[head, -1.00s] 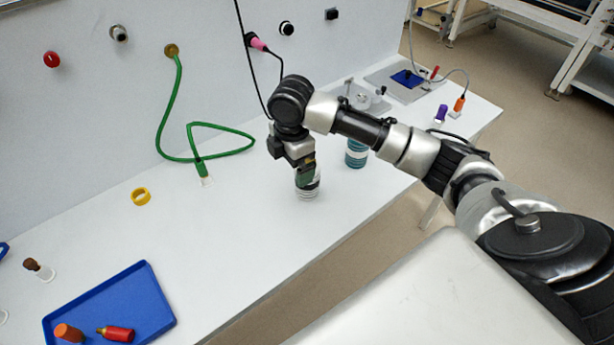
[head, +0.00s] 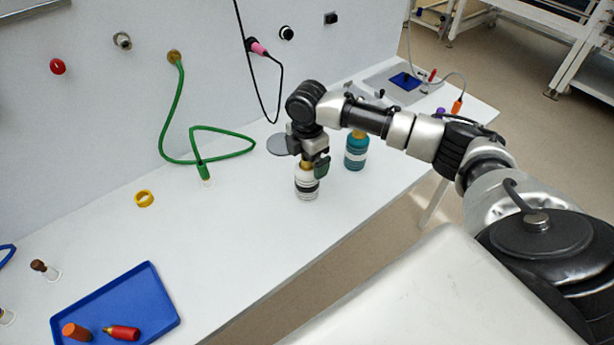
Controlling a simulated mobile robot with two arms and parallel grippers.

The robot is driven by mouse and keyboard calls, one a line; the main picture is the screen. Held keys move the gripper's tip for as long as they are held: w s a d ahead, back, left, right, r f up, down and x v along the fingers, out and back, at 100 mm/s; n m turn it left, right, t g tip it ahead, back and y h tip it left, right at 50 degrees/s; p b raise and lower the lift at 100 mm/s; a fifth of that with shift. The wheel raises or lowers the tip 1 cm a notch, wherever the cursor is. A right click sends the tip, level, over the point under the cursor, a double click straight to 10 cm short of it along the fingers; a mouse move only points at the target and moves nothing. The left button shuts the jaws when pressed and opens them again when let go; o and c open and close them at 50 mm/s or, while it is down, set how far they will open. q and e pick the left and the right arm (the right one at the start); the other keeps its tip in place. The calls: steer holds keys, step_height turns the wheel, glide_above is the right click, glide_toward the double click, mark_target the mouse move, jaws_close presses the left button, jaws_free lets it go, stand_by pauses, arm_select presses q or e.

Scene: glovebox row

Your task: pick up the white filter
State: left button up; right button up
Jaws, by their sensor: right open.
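The white filter (head: 306,187) stands upright on the white bench, a white cylinder with dark bands and a brass-coloured top. My right gripper (head: 309,166) is open and points down at the filter's top. One green-padded finger shows on the right of the brass top; the other finger is hard to make out. I cannot tell whether the fingers touch the filter. My left gripper is not in view.
A teal filter (head: 356,152) stands close to the right. A grey disc (head: 279,145) lies behind. A green hose (head: 203,150) hangs from the wall panel. A blue tray (head: 150,285) and a yellow ring (head: 144,199) are at left. The bench between is clear.

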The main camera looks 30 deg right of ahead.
steer(key=shift+f, duration=0.9)
steer(key=shift+c, duration=0.4)
steer(key=shift+r, duration=0.1)
steer(key=c, duration=1.4)
steer(key=shift+o, duration=0.2)
